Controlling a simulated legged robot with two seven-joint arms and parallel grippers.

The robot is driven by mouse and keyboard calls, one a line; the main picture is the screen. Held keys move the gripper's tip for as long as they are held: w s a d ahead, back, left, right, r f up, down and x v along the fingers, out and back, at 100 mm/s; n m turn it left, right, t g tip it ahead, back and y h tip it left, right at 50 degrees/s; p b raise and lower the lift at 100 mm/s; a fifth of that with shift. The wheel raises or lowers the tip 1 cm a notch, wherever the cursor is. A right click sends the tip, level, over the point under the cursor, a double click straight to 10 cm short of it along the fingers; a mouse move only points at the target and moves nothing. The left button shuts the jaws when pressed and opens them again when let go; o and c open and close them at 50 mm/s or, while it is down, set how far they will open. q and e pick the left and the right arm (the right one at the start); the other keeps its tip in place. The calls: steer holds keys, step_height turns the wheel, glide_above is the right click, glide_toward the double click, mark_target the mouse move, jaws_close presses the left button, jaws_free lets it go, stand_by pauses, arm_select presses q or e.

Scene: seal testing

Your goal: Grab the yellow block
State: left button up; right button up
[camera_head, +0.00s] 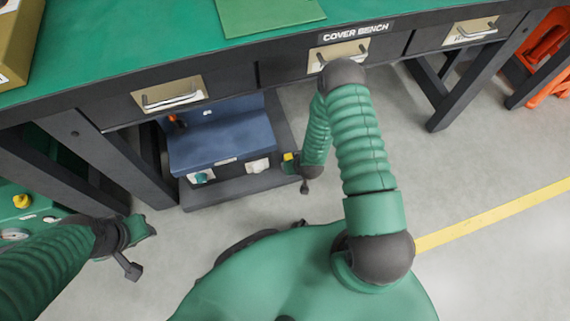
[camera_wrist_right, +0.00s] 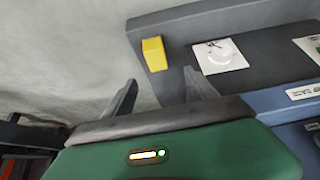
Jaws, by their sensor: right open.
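The small yellow block (camera_wrist_right: 154,54) sits near the edge of a dark grey surface (camera_wrist_right: 180,34) in the right wrist view. It lies just beyond the two dark fingertips of my right gripper (camera_wrist_right: 160,82), which is open with nothing between the fingers. In the head view the yellow block (camera_head: 288,156) is a small patch close to my right gripper (camera_head: 292,166), low beside the blue unit under the bench.
The green-topped cover bench (camera_head: 140,40) with several drawers overhangs the area. A blue unit (camera_head: 222,142) stands on a dark low shelf (camera_head: 235,188) under it. A white plate (camera_wrist_right: 220,56) lies beside the block. Grey floor (camera_head: 400,150) is open to the right.

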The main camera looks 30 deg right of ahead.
steer(key=b+x, duration=0.4)
steer(key=x, duration=0.4)
steer(key=shift+d+f, duration=0.25)
steer(key=shift+f, duration=0.2)
steer(key=b+x, duration=0.5)
steer(key=shift+s+d, duration=0.1)
steer(key=shift+d, duration=0.1)
steer(key=shift+r, duration=0.25)
steer(key=shift+c, duration=0.5)
jaws_close()
